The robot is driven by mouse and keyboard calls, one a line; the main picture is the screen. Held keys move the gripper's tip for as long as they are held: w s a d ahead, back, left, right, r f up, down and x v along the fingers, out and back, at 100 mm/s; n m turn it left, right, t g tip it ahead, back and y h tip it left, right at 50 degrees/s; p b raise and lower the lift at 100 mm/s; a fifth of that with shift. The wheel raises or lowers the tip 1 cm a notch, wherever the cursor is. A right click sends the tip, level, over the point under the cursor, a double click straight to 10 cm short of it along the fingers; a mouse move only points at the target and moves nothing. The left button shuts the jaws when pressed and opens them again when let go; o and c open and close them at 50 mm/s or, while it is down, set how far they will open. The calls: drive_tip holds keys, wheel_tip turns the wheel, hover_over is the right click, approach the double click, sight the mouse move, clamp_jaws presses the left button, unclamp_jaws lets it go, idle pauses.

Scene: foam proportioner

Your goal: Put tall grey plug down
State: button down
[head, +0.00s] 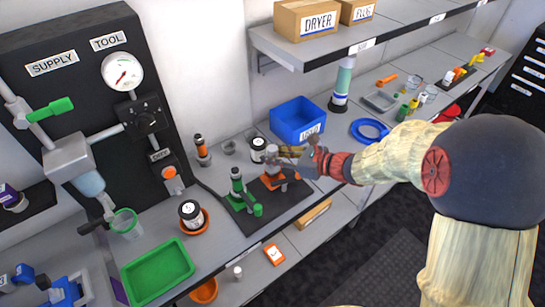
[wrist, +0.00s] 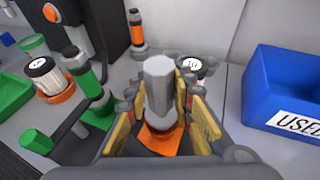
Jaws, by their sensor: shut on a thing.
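The tall grey plug (wrist: 158,85) stands upright between the yellow-padded fingers of my gripper (wrist: 165,112) in the wrist view. My gripper (head: 287,154) is shut on it. In the head view the plug (head: 271,158) is partly hidden by the fingers. It is directly over or in an orange fixture (head: 268,183) on a dark base plate (head: 285,204). The orange also shows below the plug in the wrist view (wrist: 160,141). I cannot tell whether the plug's lower end touches the fixture.
A green stand (head: 237,185) shares the base plate, left of my gripper. A labelled black-and-white jar (head: 258,147) stands behind. A blue USED bin (head: 298,122) is at the back right. A green tray (head: 157,272) lies front left. A shelf (head: 340,48) overhangs the bench.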

drive_tip(key=shift+f, duration=0.1)
drive_tip(key=c, duration=1.6)
unclamp_jaws()
drive_tip(key=shift+o, duration=0.2)
